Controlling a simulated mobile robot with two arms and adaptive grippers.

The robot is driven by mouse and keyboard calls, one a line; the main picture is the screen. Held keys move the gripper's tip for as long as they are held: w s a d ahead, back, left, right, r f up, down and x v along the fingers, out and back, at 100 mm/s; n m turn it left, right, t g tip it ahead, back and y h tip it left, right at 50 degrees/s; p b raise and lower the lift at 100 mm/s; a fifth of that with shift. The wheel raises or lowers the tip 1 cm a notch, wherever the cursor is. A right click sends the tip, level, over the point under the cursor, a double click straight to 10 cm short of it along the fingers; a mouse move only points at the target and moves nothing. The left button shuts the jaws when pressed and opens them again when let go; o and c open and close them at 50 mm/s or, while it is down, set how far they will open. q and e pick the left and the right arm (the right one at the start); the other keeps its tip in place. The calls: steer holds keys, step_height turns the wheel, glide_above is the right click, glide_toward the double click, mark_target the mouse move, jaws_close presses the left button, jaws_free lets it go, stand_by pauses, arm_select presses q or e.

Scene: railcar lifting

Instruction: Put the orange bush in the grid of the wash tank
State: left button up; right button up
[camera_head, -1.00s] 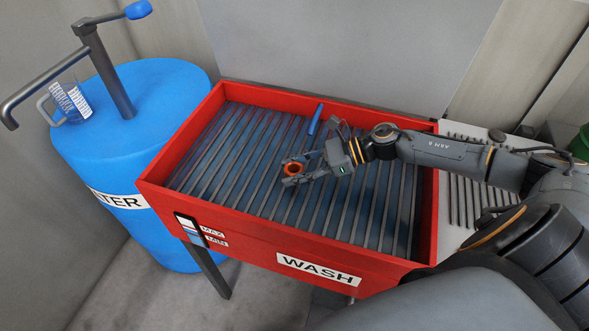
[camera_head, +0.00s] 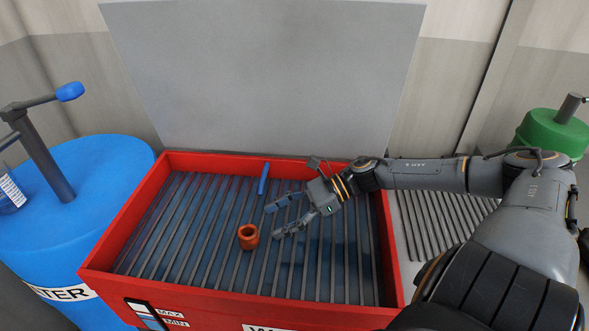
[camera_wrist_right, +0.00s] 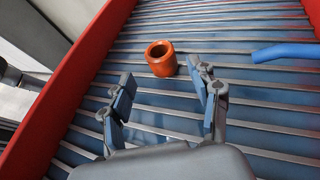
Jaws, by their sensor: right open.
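The orange bush (camera_head: 249,237), a short hollow cylinder, stands on the grid bars inside the red wash tank (camera_head: 240,304). It also shows in the right wrist view (camera_wrist_right: 161,60), just ahead of the fingertips, with its open end up. My right gripper (camera_head: 272,219) is open and empty, to the right of the bush and apart from it. In the right wrist view the two fingers (camera_wrist_right: 170,82) are spread, with nothing between them but grid bars. The grid (camera_head: 190,230) fills the tank with parallel grey bars over a blue bottom. My left gripper is not in view.
A blue rod-like piece (camera_head: 263,179) lies at the back of the grid. A blue water barrel (camera_head: 100,185) with a pump stands left of the tank. A ribbed grey drain surface (camera_head: 440,222) and a green container (camera_head: 553,135) are on the right. A grey panel rises behind.

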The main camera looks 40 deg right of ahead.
steer(key=p+v, duration=0.1)
steer(key=v, duration=0.2)
steer(key=shift+s+r, duration=0.1)
steer(key=shift+s+d+r+p, duration=0.15)
steer(key=shift+s+d+p, duration=0.05)
steer(key=shift+d+p, duration=0.25)
